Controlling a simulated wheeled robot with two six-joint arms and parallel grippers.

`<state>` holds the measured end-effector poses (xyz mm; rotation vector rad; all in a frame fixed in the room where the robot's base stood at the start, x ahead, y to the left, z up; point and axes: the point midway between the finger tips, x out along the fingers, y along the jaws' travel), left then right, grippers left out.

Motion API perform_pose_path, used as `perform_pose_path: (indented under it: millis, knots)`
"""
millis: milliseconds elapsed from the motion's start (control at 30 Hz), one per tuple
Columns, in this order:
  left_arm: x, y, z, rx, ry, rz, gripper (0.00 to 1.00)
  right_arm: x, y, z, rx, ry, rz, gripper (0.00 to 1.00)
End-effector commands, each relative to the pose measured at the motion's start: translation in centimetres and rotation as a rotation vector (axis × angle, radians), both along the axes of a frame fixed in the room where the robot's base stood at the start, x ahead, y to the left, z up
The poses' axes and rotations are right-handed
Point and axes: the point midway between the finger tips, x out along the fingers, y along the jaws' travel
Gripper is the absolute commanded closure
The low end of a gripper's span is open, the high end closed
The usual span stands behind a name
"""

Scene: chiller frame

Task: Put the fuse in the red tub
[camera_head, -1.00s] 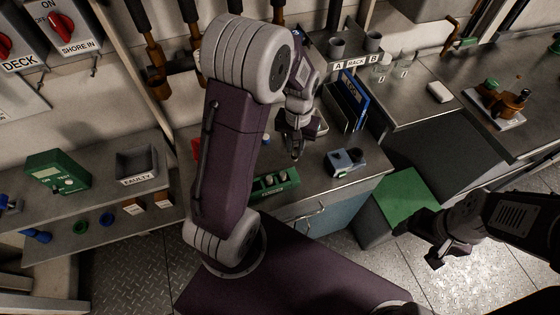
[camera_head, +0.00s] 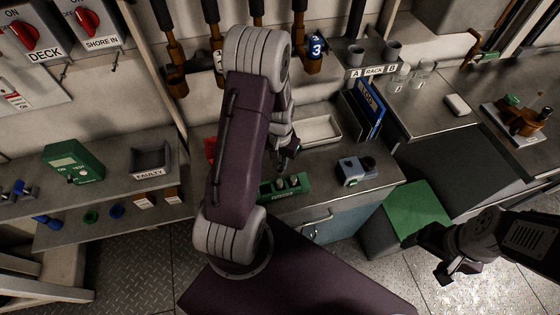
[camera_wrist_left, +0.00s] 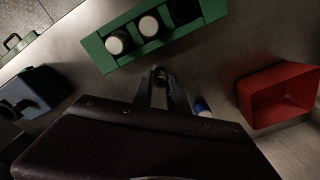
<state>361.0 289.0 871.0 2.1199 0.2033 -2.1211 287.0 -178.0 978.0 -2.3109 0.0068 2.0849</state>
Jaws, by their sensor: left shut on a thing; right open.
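My left gripper (camera_head: 284,163) is above the counter, just behind the green fuse block (camera_head: 292,185). It is shut on the fuse; in the left wrist view only a small dark rounded piece (camera_wrist_left: 160,74) shows between the fingertips. The red tub (camera_head: 209,150) is partly hidden behind my left arm in the head view. In the left wrist view the red tub (camera_wrist_left: 283,92) is at the right, apart from the gripper, with its visible inside bare. My right gripper (camera_head: 446,272) is open and empty, low at the right.
The green block (camera_wrist_left: 100,52) holds white-topped cylinders. A blue-and-white piece (camera_wrist_left: 202,107) shows beside the fingers. A blue device (camera_head: 355,170), a pale tray (camera_head: 320,131) and blue binders (camera_head: 367,108) stand right of the gripper. A grey FAULTY bin (camera_head: 150,160) is on the left shelf.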

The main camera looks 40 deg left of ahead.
Motion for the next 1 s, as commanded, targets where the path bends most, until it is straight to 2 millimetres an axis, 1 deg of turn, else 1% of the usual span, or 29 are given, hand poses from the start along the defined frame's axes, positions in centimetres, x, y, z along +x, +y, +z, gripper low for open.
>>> perform_pose_path:
  millis: [133, 167, 200, 233, 533, 600, 633, 667, 767, 900, 1000]
  knots:
    - [0.0, 0.0, -0.4, 0.0, 0.0, 0.0, 1.0, 0.0, 0.0, -0.3, 0.0, 0.0, 0.0, 0.22]
    - [0.0, 0.0, -0.4, 0.0, 0.0, 0.0, 0.79, 0.0, 0.0, -0.3, 0.0, 0.0, 0.0, 0.22]
    - [0.0, 0.0, -0.3, 0.0, 0.0, 0.0, 0.67, 0.0, 0.0, -0.2, 0.0, 0.0, 0.0, 0.22]
    - [0.0, 0.0, -0.3, 0.0, 0.0, 0.0, 0.6, 0.0, 0.0, -0.2, 0.0, 0.0, 0.0, 0.22]
    - [0.0, 0.0, -0.2, 0.0, 0.0, 0.0, 0.6, 0.0, 0.0, -0.1, 0.0, 0.0, 0.0, 0.22]
    - [0.0, 0.0, 0.3, 0.0, 0.0, 0.0, 0.6, 0.0, 0.0, 0.3, 0.0, 0.0, 0.0, 0.22]
    - [0.1, 0.0, 0.5, 0.0, -0.002, 0.0, 0.6, 0.0, 0.0, 0.1, 0.0, 0.0, 0.0, 0.22]
    - [0.1, 0.0, 0.9, 0.001, -0.004, 0.0, 0.6, 0.0, 0.0, 0.1, 0.0, 0.0, 0.0, 0.22]
    - [0.1, 0.0, 3.0, 0.002, -0.006, 0.0, 0.6, 0.0, 0.0, 0.3, 0.0, 0.0, 0.0, 0.22]
    - [0.2, 0.0, 6.7, 0.002, -0.007, 0.0, 0.6, 0.0, 0.0, 0.6, 0.0, 0.0, 0.0, 0.22]
    - [0.2, 0.0, 9.0, 0.002, -0.006, 0.0, 0.6, 0.0, 0.0, 0.7, 0.0, 0.0, 0.0, 0.22]
